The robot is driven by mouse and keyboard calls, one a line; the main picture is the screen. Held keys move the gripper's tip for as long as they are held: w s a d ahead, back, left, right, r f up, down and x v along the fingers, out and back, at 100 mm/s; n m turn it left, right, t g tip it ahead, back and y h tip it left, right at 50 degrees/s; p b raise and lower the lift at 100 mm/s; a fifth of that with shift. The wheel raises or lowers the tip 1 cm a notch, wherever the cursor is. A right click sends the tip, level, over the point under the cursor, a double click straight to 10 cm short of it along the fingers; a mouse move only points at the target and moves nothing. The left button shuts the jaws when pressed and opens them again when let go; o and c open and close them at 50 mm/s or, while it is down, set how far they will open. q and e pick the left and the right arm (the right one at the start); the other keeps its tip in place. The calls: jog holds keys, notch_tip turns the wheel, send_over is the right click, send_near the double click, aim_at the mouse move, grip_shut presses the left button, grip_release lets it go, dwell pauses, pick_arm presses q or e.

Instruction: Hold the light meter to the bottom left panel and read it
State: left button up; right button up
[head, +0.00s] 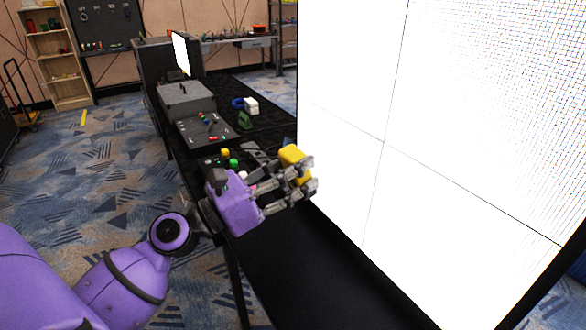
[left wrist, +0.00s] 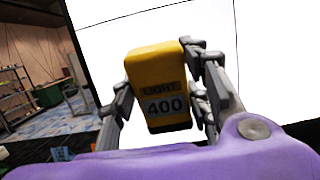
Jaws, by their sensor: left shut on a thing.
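The yellow light meter (head: 291,153) is held in my left gripper (head: 299,172), which is shut on it. In the left wrist view the meter (left wrist: 155,65) sits between the fingers, and its display reads "LIGHT 400". The lit white video wall (head: 345,120) stands just right of the gripper in the head view, with thin dark seams between its panels. The meter is close to the lower left panel (head: 335,165). I cannot tell whether it touches the panel. My right gripper is not in view.
A long black table (head: 290,265) runs along the left of the wall. A wooden shelf (head: 55,60) stands at the back left.

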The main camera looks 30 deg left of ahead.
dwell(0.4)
pick_arm(q)
jog(key=shift+s+a, duration=0.2)
jog(key=shift+s, duration=0.05)
jog(key=s+a, duration=0.6)
jog(key=s, duration=0.5)
jog(key=shift+s+a, duration=0.3)
jog(key=shift+a, duration=0.05)
dwell(0.8)
